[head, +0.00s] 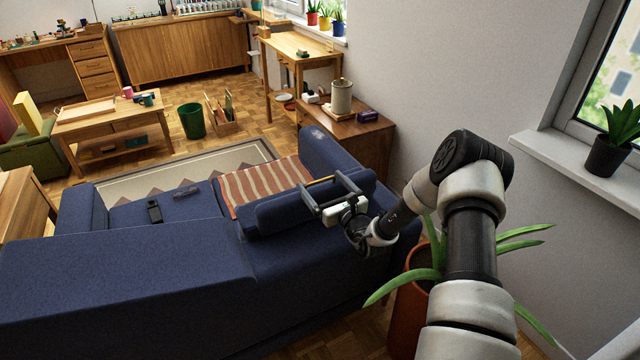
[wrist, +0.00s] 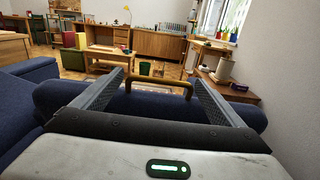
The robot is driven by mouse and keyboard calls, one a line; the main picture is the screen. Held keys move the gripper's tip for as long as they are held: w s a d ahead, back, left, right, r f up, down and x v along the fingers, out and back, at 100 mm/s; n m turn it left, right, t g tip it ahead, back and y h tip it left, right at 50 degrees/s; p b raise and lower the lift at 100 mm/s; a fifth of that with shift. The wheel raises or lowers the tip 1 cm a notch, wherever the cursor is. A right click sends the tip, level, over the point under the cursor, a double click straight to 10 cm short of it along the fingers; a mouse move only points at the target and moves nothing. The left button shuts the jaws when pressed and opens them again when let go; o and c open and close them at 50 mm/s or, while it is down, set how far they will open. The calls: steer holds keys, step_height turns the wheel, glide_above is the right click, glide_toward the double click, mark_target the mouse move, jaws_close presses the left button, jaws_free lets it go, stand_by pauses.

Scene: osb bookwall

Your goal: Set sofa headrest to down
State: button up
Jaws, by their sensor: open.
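The dark blue sofa (head: 170,275) is seen from behind in the head view. Its headrest (head: 285,213), a long padded blue bolster, lies along the right part of the backrest, and its padding also shows in the wrist view (wrist: 75,97). A thin brass-coloured handle (wrist: 158,82) shows above the headrest in the wrist view. My gripper (head: 323,184) is open above the right part of the headrest. In the wrist view its two fingers (wrist: 155,76) stand on either side of the handle, apart from each other. I cannot tell whether they touch it.
A potted plant (head: 410,300) stands beside the sofa under my arm. The white wall (head: 450,70) is close on the right. A striped blanket (head: 262,187) covers part of the seat. A side cabinet (head: 350,138) stands beyond the sofa's far right end.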

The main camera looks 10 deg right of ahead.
steer(key=shift+x, duration=0.85)
steer(key=c, duration=1.2)
steer(key=shift+s+d+f+t+b, duration=0.15)
steer(key=shift+s+f+t+b, duration=0.2)
steer(key=shift+s+b, duration=0.4)
steer(key=shift+c, duration=0.2)
steer(key=s+d+f+t+b, duration=0.1)
steer(key=s+f, duration=0.1)
steer(key=s, duration=0.1)
steer(key=s+d+f+t+y+b, duration=0.1)
steer(key=s+f+b, duration=0.1)
steer(key=s, duration=0.2)
steer(key=s+d+f+t+b, duration=0.1)
steer(key=s+f, duration=0.1)
steer(key=s, duration=0.1)
steer(key=shift+s+d+t+b, duration=0.1)
steer(key=shift+s+t+b, duration=0.15)
steer(key=shift+b, duration=0.15)
steer(key=shift+s+d+f+b, duration=0.25)
steer(key=shift+s+f+b, duration=0.35)
steer(key=shift+f, duration=0.25)
steer(key=c, duration=0.9)
steer(key=shift+w+a, duration=0.1)
steer(key=shift+w, duration=0.05)
steer(key=shift+c, duration=0.3)
steer(key=o, duration=2.2)
steer(key=shift+w+r, duration=0.1)
steer(key=shift+r, duration=0.25)
